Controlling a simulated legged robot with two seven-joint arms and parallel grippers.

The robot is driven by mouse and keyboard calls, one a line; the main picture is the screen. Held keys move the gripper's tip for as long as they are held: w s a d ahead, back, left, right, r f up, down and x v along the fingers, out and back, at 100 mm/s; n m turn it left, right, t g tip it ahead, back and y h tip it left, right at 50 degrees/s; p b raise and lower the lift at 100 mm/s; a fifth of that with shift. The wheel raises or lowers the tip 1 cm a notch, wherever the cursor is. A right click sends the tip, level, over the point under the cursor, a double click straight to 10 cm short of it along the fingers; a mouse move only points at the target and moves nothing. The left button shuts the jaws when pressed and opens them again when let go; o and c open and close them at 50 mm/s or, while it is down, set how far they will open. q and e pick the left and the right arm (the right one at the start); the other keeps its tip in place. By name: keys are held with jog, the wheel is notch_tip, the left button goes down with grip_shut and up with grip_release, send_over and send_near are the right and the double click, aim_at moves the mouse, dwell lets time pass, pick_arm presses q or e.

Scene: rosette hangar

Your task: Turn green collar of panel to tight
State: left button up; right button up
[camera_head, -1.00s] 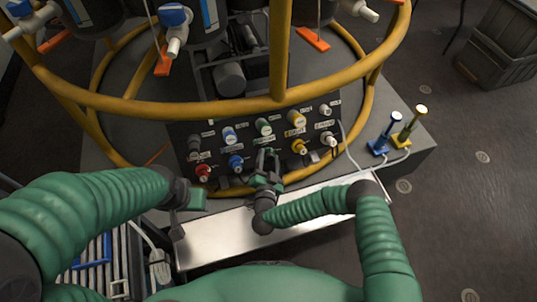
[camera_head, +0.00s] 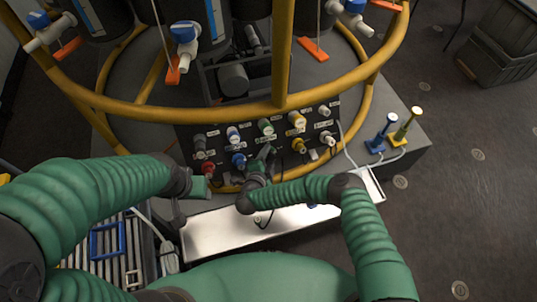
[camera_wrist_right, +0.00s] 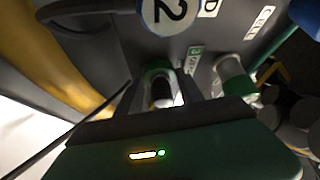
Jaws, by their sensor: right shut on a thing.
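The panel (camera_head: 218,147) carries two rows of coloured fittings. A green-collared fitting (camera_head: 266,127) shows in the upper row in the head view. My right gripper (camera_head: 265,156) is at the lower row, between the blue and yellow fittings, and covers the place there. In the right wrist view, a green collar (camera_wrist_right: 157,68) with a pale, dark-centred end sits between the fingers of my right gripper (camera_wrist_right: 162,92), which is shut on it. Its setting cannot be read. My left gripper (camera_head: 197,187) hangs left of the panel's lower corner; its fingers are unclear.
Red (camera_head: 208,168), blue (camera_head: 238,159) and yellow (camera_head: 298,145) fittings flank my right gripper. A yellow rail (camera_head: 190,105) crosses above the panel. A metal tray (camera_head: 215,232) lies below. Blue (camera_head: 379,141) and yellow (camera_head: 406,128) handled tools stand at right.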

jog(key=shift+d+f, duration=0.1)
jog(key=shift+d, duration=0.05)
jog(key=o, duration=1.4)
jog(key=shift+s+a+r, duration=0.2)
jog(key=shift+s+r, duration=0.05)
jog(key=p+v, duration=0.6)
jog(key=v, duration=1)
jog(key=shift+s, duration=0.1)
jog(key=shift+f, duration=0.1)
